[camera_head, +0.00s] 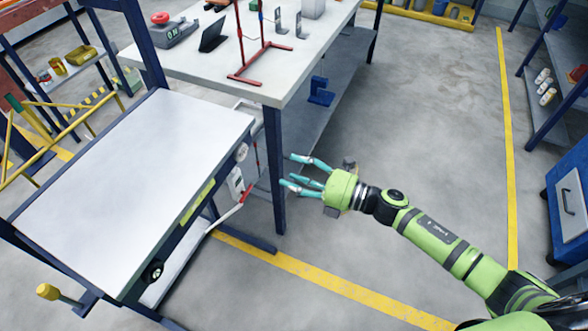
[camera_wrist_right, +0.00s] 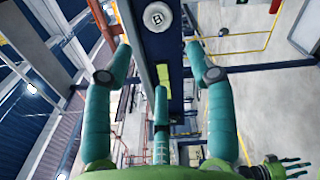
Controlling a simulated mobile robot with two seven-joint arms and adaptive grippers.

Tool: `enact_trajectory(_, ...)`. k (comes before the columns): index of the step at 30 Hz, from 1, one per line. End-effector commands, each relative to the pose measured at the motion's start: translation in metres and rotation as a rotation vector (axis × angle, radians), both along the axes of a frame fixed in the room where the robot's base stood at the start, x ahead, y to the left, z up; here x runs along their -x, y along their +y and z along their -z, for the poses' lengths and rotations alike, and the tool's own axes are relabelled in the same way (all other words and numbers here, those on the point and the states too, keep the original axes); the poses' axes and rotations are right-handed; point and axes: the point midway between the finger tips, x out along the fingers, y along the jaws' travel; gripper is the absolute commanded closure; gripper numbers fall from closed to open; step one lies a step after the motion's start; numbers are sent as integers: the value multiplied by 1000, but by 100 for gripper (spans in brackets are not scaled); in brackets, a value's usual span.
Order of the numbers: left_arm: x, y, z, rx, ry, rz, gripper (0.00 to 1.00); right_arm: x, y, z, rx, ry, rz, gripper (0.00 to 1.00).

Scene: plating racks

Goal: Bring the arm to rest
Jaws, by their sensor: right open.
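My right arm (camera_head: 430,235) is green and reaches in from the lower right of the head view. My right gripper (camera_head: 305,177) has teal fingers, spread open and empty, pointing left beside the dark blue leg of the white table. In the right wrist view its fingers (camera_wrist_right: 160,75) are spread apart with nothing between them. A dark blue beam with a round silver knob (camera_wrist_right: 157,17) shows beyond the fingers. My left gripper does not show in the head view.
A white-topped bench (camera_head: 130,165) stands at the left. The white table (camera_head: 215,60) behind holds a red stand (camera_head: 255,65) and small devices. Its lower shelf carries a blue object (camera_head: 321,92). Blue shelving (camera_head: 560,70) and a blue cabinet (camera_head: 568,205) stand right. Floor (camera_head: 430,110) between is clear.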

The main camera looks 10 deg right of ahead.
Motion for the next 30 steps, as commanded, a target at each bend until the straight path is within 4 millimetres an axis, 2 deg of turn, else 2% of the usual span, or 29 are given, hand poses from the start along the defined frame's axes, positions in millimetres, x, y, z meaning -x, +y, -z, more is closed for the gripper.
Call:
enact_trajectory(7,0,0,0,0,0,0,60,0,0,1,-1,3,3,44)
enact_trajectory(10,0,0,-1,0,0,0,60,-5,-7,12,-27,60,47,44)
enact_trajectory(11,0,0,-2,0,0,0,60,-7,-11,20,-45,97,76,44)
enact_trajectory(14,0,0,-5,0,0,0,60,-15,-35,63,-136,286,228,44)
enact_trajectory(17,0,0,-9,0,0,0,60,-9,-69,128,-263,536,436,44)
enact_trajectory(18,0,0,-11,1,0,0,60,-1,-82,155,-315,637,521,44)
enact_trajectory(20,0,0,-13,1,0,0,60,16,-99,194,-388,776,647,44)
enact_trajectory(21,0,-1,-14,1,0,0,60,30,-109,220,-432,863,727,44)
enact_trajectory(23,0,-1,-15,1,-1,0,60,57,-121,256,-496,985,845,44)
enact_trajectory(24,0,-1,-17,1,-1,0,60,77,-129,278,-537,1064,924,44)
enact_trajectory(26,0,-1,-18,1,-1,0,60,110,-137,310,-593,1176,1039,44)
enact_trajectory(27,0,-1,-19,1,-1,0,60,134,-140,329,-629,1246,1116,44)
enact_trajectory(29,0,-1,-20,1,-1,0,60,172,-144,355,-680,1346,1229,44)
enact_trajectory(30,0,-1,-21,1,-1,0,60,199,-145,370,-710,1410,1306,44)
